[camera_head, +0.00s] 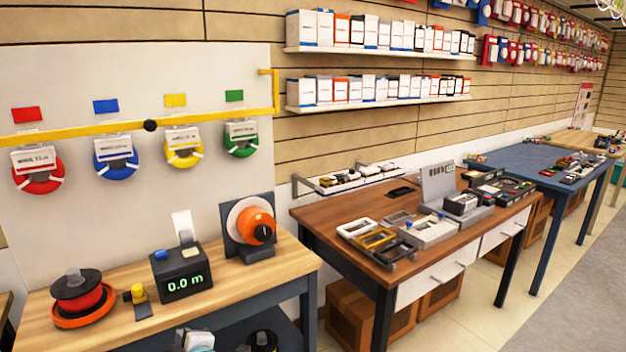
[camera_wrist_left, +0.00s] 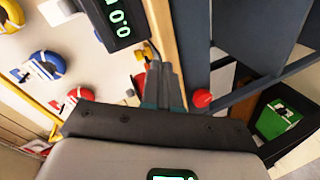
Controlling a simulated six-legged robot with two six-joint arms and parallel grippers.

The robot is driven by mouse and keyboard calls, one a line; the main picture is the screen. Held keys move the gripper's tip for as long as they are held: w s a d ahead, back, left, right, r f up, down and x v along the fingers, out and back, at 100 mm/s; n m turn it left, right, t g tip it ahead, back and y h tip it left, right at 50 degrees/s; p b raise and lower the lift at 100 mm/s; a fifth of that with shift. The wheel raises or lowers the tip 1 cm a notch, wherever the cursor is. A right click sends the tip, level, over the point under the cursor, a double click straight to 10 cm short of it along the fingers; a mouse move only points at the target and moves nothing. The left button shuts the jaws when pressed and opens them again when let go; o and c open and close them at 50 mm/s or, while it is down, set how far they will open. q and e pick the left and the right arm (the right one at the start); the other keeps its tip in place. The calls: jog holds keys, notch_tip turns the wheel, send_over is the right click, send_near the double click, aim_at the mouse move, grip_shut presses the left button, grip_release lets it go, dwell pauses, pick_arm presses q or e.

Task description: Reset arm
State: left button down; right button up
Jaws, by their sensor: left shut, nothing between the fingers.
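My left gripper (camera_wrist_left: 160,66) shows in the left wrist view. Its grey fingers are together with nothing between them, and they point up the picture, beside the edge of the wooden bench. A pale piece with a bit of teal shows at the bottom edge of the head view; I cannot tell whether it is my gripper or a thing on the lower shelf. My right gripper is in neither view.
The near bench (camera_head: 130,328) bears a red spool (camera_head: 85,297), a black meter (camera_head: 183,276), also in the wrist view (camera_wrist_left: 120,18), and an orange reel (camera_head: 257,226). A brown table (camera_head: 330,212) with trays stands right. Grey floor (camera_head: 570,300) is clear.

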pick_arm(q)
jog(key=s+d+f+m+g+h+p, duration=0.1)
jog(key=s+d+f+m+g+h, duration=0.25)
jog(key=f, duration=0.55)
jog(key=s+f+m+h+p, duration=0.25)
jog(key=s+f+m, duration=0.25)
jog(key=s+f, duration=0.3)
jog(key=s+d+f+m+g+h, duration=0.3)
jog(key=s+d+m, duration=0.2)
jog(key=s, duration=0.5)
jog(key=s+d+f+m+g+h, duration=0.4)
jog(key=s+d+m, duration=0.1)
jog(key=s, duration=0.6)
jog(key=shift+d+f, duration=0.15)
jog(key=shift+d, duration=0.6)
